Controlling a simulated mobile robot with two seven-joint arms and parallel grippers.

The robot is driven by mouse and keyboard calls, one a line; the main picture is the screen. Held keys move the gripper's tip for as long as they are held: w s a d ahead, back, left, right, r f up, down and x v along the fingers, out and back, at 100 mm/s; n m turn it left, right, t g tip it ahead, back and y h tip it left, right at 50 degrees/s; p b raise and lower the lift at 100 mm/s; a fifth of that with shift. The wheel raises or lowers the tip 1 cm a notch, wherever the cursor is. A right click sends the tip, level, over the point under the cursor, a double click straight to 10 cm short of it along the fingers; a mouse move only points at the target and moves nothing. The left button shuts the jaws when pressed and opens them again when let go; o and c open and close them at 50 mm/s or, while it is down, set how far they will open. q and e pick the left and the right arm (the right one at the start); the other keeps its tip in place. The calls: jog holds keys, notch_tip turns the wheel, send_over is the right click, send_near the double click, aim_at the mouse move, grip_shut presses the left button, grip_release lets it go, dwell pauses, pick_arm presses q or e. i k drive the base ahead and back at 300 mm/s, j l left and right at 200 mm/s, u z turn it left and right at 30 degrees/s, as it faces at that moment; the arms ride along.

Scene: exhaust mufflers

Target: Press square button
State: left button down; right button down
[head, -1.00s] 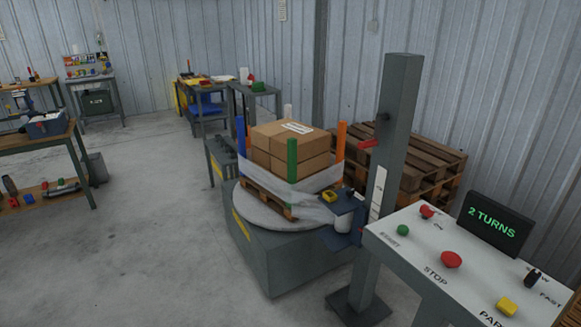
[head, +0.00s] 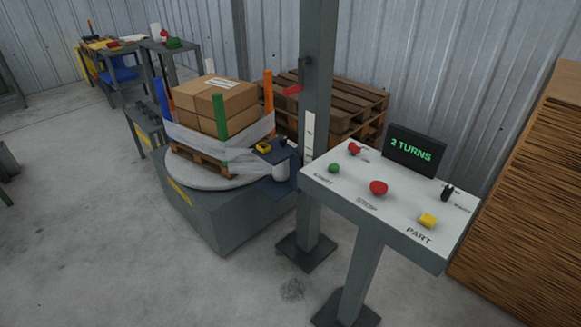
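The control panel (head: 388,212) is a white sloped top on a grey post at the right of the head view. A yellow square button (head: 428,220) sits near its front right corner, by the label PART. A round red button (head: 378,188) is by STOP, and a small green button (head: 334,168) is at the left by a label that looks like START. A red knob (head: 354,148) and a black switch (head: 447,192) are further back. A dark screen (head: 414,150) reads "2 TURNS". Neither of my grippers is in view.
Left of the panel, a turntable (head: 210,180) carries a pallet of wrapped cardboard boxes (head: 214,102) beside a tall grey column (head: 316,120). Wooden pallets (head: 345,95) are stacked behind. A large brown stack (head: 530,200) stands right of the panel. The floor at front left is clear.

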aim_at(428, 220)
jog(key=l+z, duration=0.15)
jog(key=z, duration=1)
